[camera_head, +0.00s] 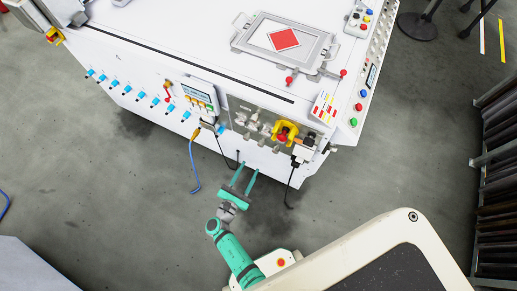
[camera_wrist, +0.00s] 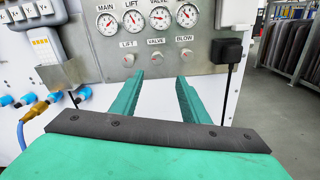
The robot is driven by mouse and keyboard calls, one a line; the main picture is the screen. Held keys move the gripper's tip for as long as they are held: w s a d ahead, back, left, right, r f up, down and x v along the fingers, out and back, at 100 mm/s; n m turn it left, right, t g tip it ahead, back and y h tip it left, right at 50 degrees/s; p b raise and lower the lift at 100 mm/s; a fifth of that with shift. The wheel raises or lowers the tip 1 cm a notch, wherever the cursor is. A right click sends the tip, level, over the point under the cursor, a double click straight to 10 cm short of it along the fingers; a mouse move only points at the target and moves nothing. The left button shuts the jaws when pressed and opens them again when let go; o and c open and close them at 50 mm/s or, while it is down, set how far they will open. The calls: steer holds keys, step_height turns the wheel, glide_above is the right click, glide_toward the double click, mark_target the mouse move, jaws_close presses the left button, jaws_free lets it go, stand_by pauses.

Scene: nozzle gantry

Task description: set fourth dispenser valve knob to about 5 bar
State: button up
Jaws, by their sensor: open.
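In the wrist view a grey panel (camera_wrist: 205,85) carries a row of round white gauges, with MAIN (camera_wrist: 107,20), LIFT (camera_wrist: 133,20) and VALVE (camera_wrist: 159,17) legible. The last gauge (camera_wrist: 187,15) has its label cut off. Below are small silver knobs labelled LIFT (camera_wrist: 128,60), VALVE (camera_wrist: 156,58) and BLOW (camera_wrist: 184,55). I see no label naming a fourth dispenser, and the needle readings are too small to trust. My gripper (camera_wrist: 160,82) is open and empty, its green fingers pointing at the panel below the knobs. In the head view my gripper (camera_head: 248,169) is in front of the machine's lower edge.
Blue fittings (camera_head: 142,97) line the machine's front to the left. A yellow connector with a blue cable (camera_wrist: 38,108) hangs left of my fingers. A black plug (camera_wrist: 227,50) with a hanging cable is right of the knobs. A yellow-red valve (camera_head: 284,132) sits above. Racks stand far right.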

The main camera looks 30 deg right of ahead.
mark_target(260, 146)
steer(key=x, duration=1.1)
steer(key=shift+w+a+r, duration=0.2)
steer(key=shift+r, duration=0.15)
jaws_close()
